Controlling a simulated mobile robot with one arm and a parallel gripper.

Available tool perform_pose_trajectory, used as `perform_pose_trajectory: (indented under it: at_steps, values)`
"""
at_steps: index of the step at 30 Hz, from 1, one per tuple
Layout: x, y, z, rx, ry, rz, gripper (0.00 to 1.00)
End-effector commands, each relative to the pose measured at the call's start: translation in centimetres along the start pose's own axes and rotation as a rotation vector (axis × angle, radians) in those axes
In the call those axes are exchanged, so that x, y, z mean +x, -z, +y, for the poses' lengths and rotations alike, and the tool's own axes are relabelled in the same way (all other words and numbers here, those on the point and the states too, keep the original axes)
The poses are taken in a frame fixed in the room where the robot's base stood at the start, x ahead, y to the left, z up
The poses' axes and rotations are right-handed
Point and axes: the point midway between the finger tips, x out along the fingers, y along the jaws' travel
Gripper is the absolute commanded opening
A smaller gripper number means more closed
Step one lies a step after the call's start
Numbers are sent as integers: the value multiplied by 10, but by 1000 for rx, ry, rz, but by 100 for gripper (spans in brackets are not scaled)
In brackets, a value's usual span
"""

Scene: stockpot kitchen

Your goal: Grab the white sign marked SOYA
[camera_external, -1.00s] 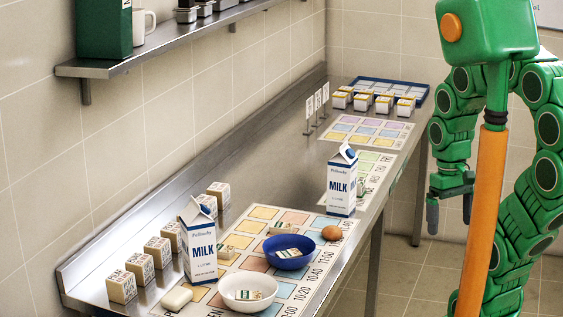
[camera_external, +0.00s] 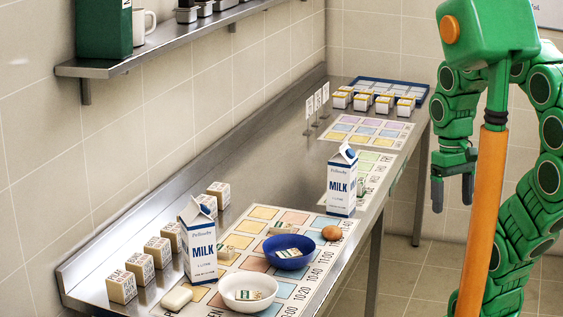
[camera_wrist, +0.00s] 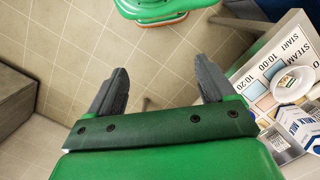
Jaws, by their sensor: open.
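Three small white signs (camera_external: 317,102) stand in a row on thin posts on the steel counter, beside the back wall. Their lettering is too small to read, so I cannot tell which is marked SOYA. My gripper (camera_external: 452,192) hangs in front of the counter at the right, well apart from the signs. In the wrist view my gripper (camera_wrist: 160,75) has its two dark fingers spread wide with nothing between them. The signs are not seen in that view.
Two milk cartons (camera_external: 341,185), a blue bowl (camera_external: 289,262), a white bowl (camera_external: 232,299), an egg (camera_external: 331,233) and several small boxes (camera_external: 122,287) stand on the counter. White tubs (camera_external: 383,105) and a blue tray (camera_external: 419,99) are at the far end. A shelf (camera_external: 170,50) runs above.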

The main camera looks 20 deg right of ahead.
Motion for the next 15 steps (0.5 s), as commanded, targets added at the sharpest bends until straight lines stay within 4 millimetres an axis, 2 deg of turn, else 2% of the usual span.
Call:
perform_pose_trajectory:
  at_steps: [11,15]
  values:
    - [-22,54,-31,-185,121,46,83]
    - [-37,86,-47,-285,193,86,83]
